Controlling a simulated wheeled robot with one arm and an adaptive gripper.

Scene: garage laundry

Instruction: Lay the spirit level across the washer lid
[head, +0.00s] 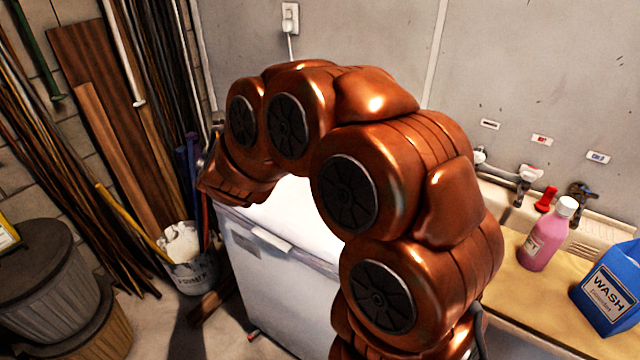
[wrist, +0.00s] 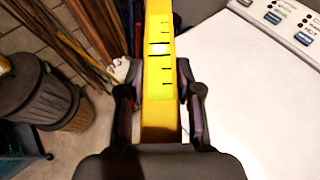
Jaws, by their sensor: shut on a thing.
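The yellow spirit level (wrist: 159,65) is in the wrist view, running up the picture from between my fingers, with black marks along it. My gripper (wrist: 158,95) is shut on it, one dark finger on each side. The white washer lid (wrist: 245,95) lies just right of the level in that view. In the head view the white washer (head: 280,285) stands behind my arm, and my arm covers much of its lid (head: 290,215). I cannot make out the level or my fingers in the head view. The level's height over the lid is unclear.
The washer's control panel (wrist: 285,18) is at the wrist view's top right. Left of the washer are a white bucket (head: 190,262), leaning boards (head: 115,150) and lidded bins (head: 45,265). A pink bottle (head: 548,238) and blue wash box (head: 610,290) stand on the right counter.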

